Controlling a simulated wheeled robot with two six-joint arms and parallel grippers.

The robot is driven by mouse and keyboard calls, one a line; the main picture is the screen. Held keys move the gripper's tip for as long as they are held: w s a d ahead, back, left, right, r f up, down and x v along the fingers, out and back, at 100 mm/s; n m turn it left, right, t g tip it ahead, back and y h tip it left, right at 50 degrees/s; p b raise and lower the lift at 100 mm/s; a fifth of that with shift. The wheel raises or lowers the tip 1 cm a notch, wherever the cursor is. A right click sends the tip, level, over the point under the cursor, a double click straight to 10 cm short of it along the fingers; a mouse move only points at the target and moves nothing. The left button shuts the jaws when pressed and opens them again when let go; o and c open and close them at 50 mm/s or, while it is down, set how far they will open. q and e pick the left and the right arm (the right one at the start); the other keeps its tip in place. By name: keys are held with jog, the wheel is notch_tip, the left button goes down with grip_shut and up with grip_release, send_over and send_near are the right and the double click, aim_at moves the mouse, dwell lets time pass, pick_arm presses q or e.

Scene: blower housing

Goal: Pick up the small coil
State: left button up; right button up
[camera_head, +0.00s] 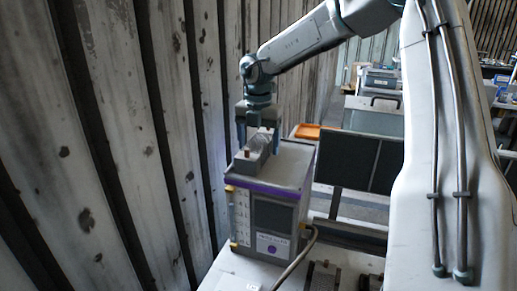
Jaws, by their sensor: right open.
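My right gripper (258,137) points down over the top of a grey box-shaped unit with a purple band (272,188). Its two fingers are spread apart. Between and just below them sits a small grey piece with a paler rounded top (256,154), resting on the unit's top. It may be the small coil, but it is too small and partly covered to tell. I cannot tell whether the fingers touch it. My left gripper is not in view.
A weathered plank wall stands close on the left. An orange tray (311,132) and dark panels (357,162) stand behind the unit. A cable (297,262) runs down in front. The back part of the unit's top is clear.

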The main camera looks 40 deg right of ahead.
jog(key=shift+w+f, duration=0.1)
jog(key=shift+f, duration=0.25)
jog(key=shift+r, duration=0.1)
jog(key=c, duration=1.3)
jog(key=shift+c, duration=0.4)
jog(key=shift+r, duration=0.1)
